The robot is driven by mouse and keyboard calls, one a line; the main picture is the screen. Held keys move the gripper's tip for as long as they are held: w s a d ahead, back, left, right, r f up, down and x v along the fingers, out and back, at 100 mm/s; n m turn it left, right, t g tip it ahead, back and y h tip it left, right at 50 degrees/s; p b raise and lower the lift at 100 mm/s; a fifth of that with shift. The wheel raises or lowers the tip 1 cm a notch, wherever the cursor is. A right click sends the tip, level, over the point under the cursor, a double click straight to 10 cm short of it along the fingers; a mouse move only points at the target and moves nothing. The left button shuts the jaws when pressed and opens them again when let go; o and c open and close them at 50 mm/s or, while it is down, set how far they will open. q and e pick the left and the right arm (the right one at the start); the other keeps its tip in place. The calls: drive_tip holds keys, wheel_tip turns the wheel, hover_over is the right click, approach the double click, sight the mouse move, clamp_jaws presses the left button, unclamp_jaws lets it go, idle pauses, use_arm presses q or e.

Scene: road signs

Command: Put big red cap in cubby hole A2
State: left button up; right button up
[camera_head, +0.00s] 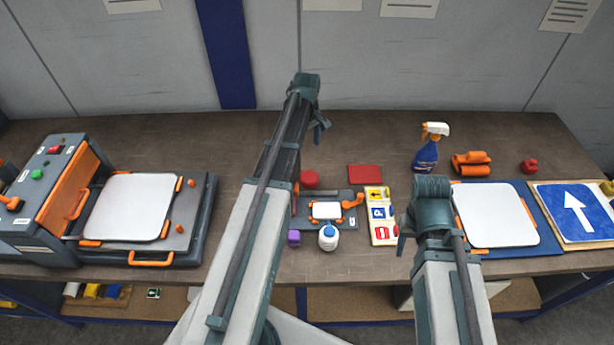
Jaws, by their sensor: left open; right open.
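A round red piece (310,179) lies on the workbench just right of my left arm; it looks like a cap, but I cannot be sure it is the big red cap. A smaller red piece (529,166) stands at the back right. My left gripper (320,130) is open and empty above the back of the bench, beyond the round red piece. My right gripper (402,243) is open and empty over the bench, left of the blue board. No cubby hole labelled A2 can be made out; my arms hide part of the bench and the shelf below.
A grey press (130,205) stands at the left. A small device (326,211), white bottle (328,237), purple piece (293,238), sign tray (381,214) and red square (365,174) crowd the middle. A spray bottle (427,150), orange pieces (471,162) and sign boards (575,212) stand right.

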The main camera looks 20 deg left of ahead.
use_arm(q)
drive_tip(key=b, duration=0.9)
hover_over(308, 176)
drive_tip(key=f, duration=0.8)
drive_tip(key=shift+a+f, duration=0.35)
use_arm(e)
wheel_tip(308, 176, down, 9)
drive_tip(key=shift+r, duration=0.2)
use_arm(q)
drive_tip(key=f+b, duration=0.5)
drive_tip(key=shift+d+f, duration=0.15)
drive_tip(key=shift+d, duration=0.2)
use_arm(e)
wheel_tip(308, 176, down, 5)
drive_tip(key=shift+f, duration=0.2)
drive_tip(key=shift+r, duration=0.1)
